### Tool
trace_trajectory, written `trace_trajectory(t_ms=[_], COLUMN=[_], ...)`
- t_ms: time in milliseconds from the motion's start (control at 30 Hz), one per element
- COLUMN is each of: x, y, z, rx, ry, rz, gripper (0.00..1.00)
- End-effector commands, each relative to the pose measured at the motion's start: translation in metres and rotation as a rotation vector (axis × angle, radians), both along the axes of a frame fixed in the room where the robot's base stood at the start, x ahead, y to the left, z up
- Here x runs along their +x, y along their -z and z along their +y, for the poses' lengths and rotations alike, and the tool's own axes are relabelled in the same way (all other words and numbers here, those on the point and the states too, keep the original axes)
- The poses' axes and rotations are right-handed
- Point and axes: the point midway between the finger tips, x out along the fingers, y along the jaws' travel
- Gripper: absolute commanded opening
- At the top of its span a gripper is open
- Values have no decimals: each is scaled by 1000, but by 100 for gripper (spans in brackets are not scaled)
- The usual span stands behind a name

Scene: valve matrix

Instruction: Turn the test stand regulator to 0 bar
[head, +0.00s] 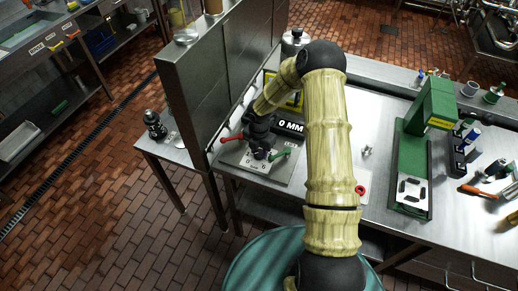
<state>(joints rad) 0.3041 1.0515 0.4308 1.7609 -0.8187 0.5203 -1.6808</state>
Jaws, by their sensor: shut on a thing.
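The test stand (285,177) is a grey metal plate on the left end of the steel bench, beside the upright metal panel. A dial face with printed numbers (250,163) shows at its front; the pointer reading is too small to tell. My black gripper (260,148) reaches down over the dial and is shut on the regulator knob, which the fingers mostly hide. A red lever (229,138) sticks out left of the gripper and a green handle (281,154) lies right of it.
The tall metal panel (190,100) stands close left of the gripper. A green press-like machine (415,150) stands on the bench to the right, with loose tools beyond it. A red ring (361,191) lies on the bench. A side table (165,150) holds a dark fitting.

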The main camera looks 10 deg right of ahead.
Motion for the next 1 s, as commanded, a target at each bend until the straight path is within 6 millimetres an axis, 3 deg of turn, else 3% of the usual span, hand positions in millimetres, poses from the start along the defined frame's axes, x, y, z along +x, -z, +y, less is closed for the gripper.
trace_trajectory(t_ms=[633,667,700,1000], x=[3,3,3,2], y=[-2,-2,-2,-2], z=[0,0,0,0], rx=[1,0,0,0], ry=[-69,-69,-69,-67], rz=[-9,-8,-8,-4], gripper=[13,41,45,45])
